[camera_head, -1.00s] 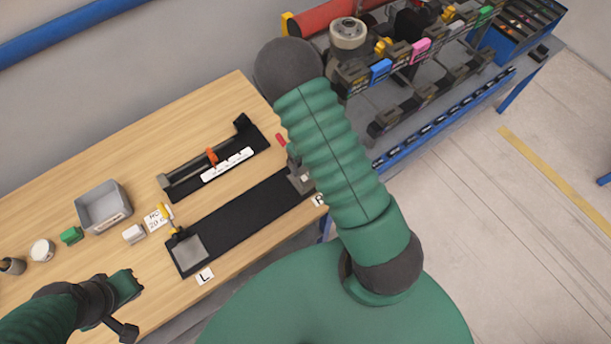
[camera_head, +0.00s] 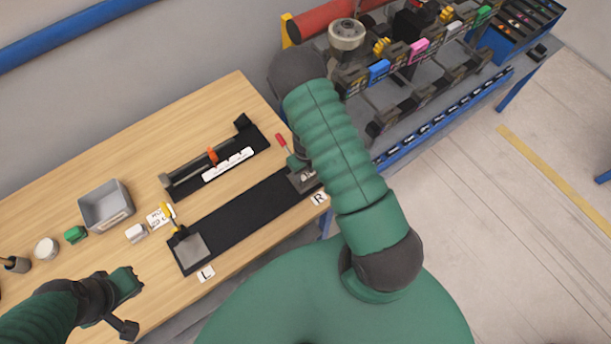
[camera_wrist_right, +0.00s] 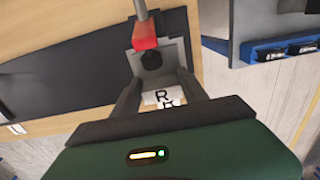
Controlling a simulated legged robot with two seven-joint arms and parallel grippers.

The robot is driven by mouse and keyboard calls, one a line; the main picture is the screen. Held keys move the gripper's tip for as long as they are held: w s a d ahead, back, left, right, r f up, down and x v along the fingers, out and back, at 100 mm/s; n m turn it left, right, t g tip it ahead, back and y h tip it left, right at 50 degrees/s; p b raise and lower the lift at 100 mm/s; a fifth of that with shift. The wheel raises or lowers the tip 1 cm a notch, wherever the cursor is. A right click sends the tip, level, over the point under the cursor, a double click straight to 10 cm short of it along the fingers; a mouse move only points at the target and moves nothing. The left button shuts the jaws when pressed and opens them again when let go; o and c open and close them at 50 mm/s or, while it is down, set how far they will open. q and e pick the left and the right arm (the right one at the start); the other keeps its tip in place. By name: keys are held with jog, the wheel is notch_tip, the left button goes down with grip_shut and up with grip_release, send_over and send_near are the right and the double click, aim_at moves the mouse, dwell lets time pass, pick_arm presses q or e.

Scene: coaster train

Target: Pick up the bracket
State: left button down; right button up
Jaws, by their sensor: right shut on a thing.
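The grey bracket (camera_head: 304,181) sits at the right end of the long black fixture strip (camera_head: 240,215), near the R label (camera_head: 319,198). In the right wrist view the grey bracket (camera_wrist_right: 176,55) lies between my finger tips, below a red-tipped clamp (camera_wrist_right: 146,38) with a black foot. My right gripper (camera_wrist_right: 157,82) is shut on the bracket, one dark finger on each side. In the head view my right gripper (camera_head: 297,163) is mostly hidden behind my right arm. My left gripper (camera_head: 128,300) hangs at the lower left, away from the bracket; its jaw opening is unclear.
A second black fixture (camera_head: 215,160) with an orange clamp lies behind. A grey bin (camera_head: 104,207), green block (camera_head: 75,234) and white items stand at left. A yellow-handled clamp (camera_head: 170,215) stands at the strip's left end. A parts rack (camera_head: 400,70) stands at right.

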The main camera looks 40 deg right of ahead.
jog(key=shift+d, duration=0.1)
grip_shut()
jog(key=shift+w+r, duration=0.1)
jog(key=shift+r, duration=0.05)
